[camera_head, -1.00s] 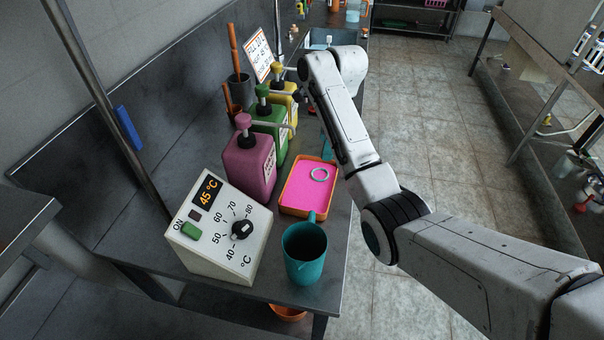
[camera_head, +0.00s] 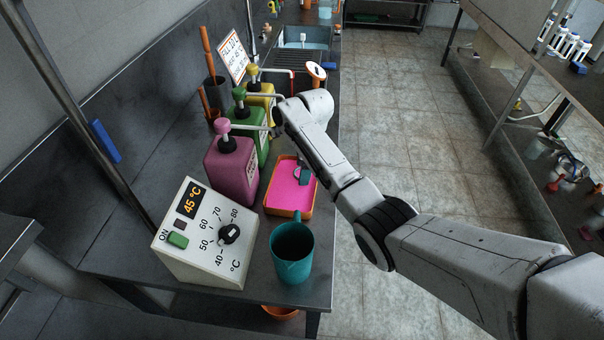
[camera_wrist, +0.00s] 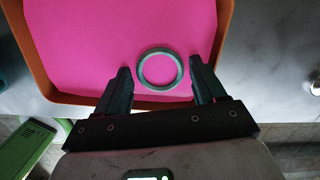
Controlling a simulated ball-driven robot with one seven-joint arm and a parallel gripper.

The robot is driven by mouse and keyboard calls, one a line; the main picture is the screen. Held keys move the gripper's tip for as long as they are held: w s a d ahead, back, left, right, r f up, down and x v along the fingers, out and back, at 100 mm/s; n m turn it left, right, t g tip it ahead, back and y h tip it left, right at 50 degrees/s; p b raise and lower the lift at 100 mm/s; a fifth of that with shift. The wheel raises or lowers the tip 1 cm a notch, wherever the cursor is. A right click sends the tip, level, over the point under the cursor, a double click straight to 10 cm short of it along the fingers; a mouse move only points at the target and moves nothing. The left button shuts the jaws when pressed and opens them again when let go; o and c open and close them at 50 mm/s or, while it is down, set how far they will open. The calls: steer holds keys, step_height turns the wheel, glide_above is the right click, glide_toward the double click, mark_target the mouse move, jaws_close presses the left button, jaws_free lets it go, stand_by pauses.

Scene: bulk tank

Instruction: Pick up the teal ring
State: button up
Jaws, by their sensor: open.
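The teal ring (camera_wrist: 141,68) lies flat on the pink bottom of an orange-rimmed tray (camera_wrist: 22,30), near its edge, in the wrist view. My gripper (camera_wrist: 160,64) is open, with one dark teal finger on each side of the ring and nothing held between them. The fingertips appear above or beside the ring; I cannot tell their height over it. In the head view, my gripper (camera_head: 304,175) is over the tray (camera_head: 285,213) and partly hides the ring.
Pink (camera_head: 232,172), green (camera_head: 257,128) and yellow pump bottles stand left of and behind the tray. A teal mug (camera_head: 293,265) stands in front of it, beside a white control box (camera_head: 185,250). My arm reaches in from the right over the open floor.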

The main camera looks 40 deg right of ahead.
steer(key=shift+f, duration=0.25)
steer(key=shift+c, duration=0.4)
steer(key=c, duration=0.7)
steer(key=shift+r, duration=0.15)
steer(key=shift+c, duration=0.2)
